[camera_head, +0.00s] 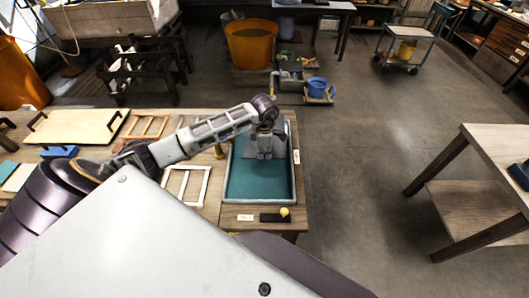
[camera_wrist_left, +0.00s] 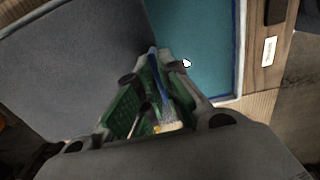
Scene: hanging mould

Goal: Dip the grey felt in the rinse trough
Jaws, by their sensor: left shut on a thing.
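The rinse trough (camera_head: 235,192) is a pale-rimmed tray of teal liquid at the right end of the long bench. My left gripper (camera_head: 264,155) points down over its far half, shut on the grey felt (camera_head: 249,147). In the left wrist view the felt (camera_wrist_left: 75,65) spreads as a broad grey sheet on the left, its edge running to the fingertips (camera_wrist_left: 160,60). The teal liquid shows beyond it, inside the trough's pale rim (camera_wrist_left: 241,50). I cannot tell whether the felt touches the liquid. My right gripper is not in view.
A wooden frame (camera_head: 170,190) lies left of the trough. A black block with a yellow knob (camera_head: 284,212) lies at its near edge. A pale board (camera_head: 70,127) is farther left. Open floor (camera_head: 370,150) separates the bench from a wooden table (camera_head: 490,150) at right.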

